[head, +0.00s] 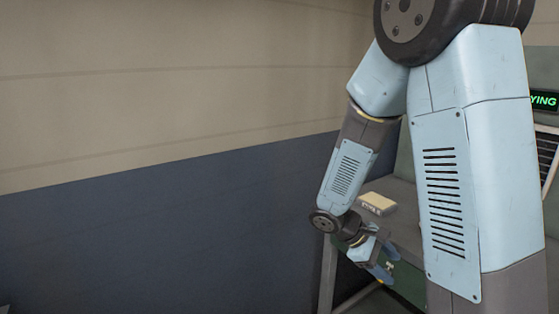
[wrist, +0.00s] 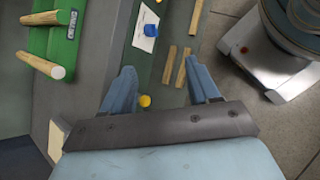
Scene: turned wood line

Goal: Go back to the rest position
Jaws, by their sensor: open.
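My gripper (wrist: 160,66) is open in the wrist view, its two blue fingers spread apart with nothing held between them. A small yellow round piece (wrist: 145,101) shows between the fingers, close to the left one, below the gripper. In the head view my gripper (head: 383,268) hangs low at the end of my folded arm, beside the grey table (head: 404,215). Its fingertips are small and partly hidden there.
A pale block (head: 378,203) lies on the table. The wrist view shows a green rack (wrist: 50,42) with wooden dowels (wrist: 43,65), a blue piece (wrist: 151,30) on a white card (wrist: 146,42), and loose wood strips (wrist: 182,68). A wall (head: 150,220) fills the left.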

